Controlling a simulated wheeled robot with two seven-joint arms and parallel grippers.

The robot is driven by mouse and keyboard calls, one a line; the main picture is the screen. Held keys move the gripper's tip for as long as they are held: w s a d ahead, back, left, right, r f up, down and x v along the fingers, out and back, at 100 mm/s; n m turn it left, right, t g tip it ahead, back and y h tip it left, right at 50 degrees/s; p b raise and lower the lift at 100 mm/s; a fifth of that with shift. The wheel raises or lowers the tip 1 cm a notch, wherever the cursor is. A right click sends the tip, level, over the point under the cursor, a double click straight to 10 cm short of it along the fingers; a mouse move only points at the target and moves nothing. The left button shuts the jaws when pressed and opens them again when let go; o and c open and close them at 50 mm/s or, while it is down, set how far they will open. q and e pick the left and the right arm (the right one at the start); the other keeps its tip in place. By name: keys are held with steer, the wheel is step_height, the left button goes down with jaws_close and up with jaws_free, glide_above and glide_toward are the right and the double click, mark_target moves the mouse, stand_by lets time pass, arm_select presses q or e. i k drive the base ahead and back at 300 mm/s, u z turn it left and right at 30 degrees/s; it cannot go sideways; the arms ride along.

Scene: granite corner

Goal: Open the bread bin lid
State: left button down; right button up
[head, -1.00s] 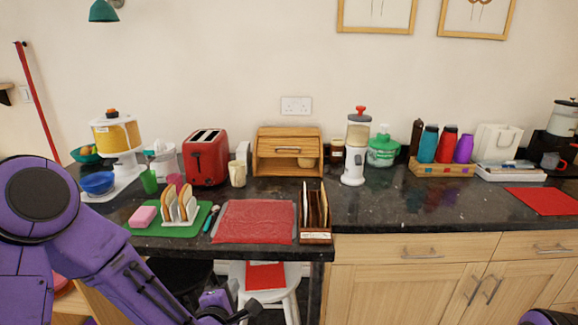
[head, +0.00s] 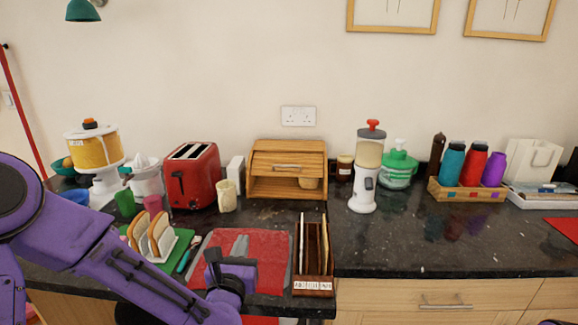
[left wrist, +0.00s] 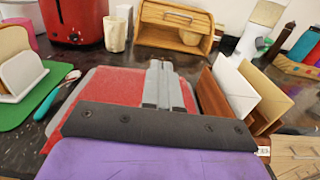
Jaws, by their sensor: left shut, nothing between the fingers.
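The wooden bread bin (head: 258,187) stands at the back of the dark counter against the wall. Its slatted lid (head: 288,157) has a light bar handle (head: 288,167) on its front edge. Below the lid edge there is an opening, with a round tan item (head: 308,183) in it at the right. The bin also shows at the top of the left wrist view (left wrist: 170,33). My left gripper (head: 240,246) is shut and empty above the red mat, in front of the bin and apart from it. My right gripper is out of view.
The red mat (head: 272,262) lies before the bin. A letter rack (head: 314,262) stands right of it, a toast rack (head: 157,238) left. A red toaster (head: 192,176) and cream cup (head: 227,196) are left of the bin; a white dispenser (head: 364,180) is right.

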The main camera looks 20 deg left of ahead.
mark_target(264, 164)
steer(key=i, duration=0.95)
